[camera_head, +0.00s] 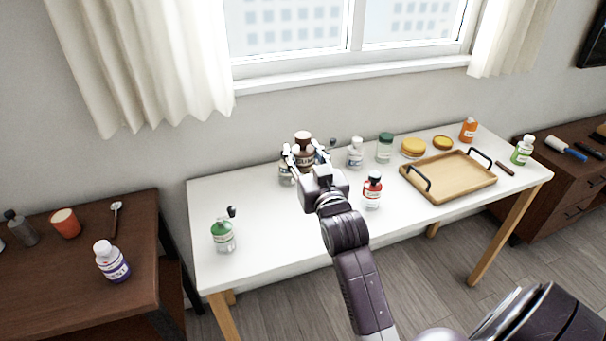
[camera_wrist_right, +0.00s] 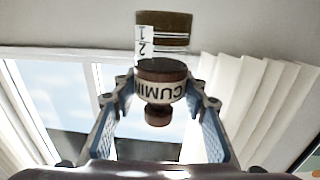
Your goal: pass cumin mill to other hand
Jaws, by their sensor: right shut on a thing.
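My left gripper is not in view.
The front left-middle of the table is clear.

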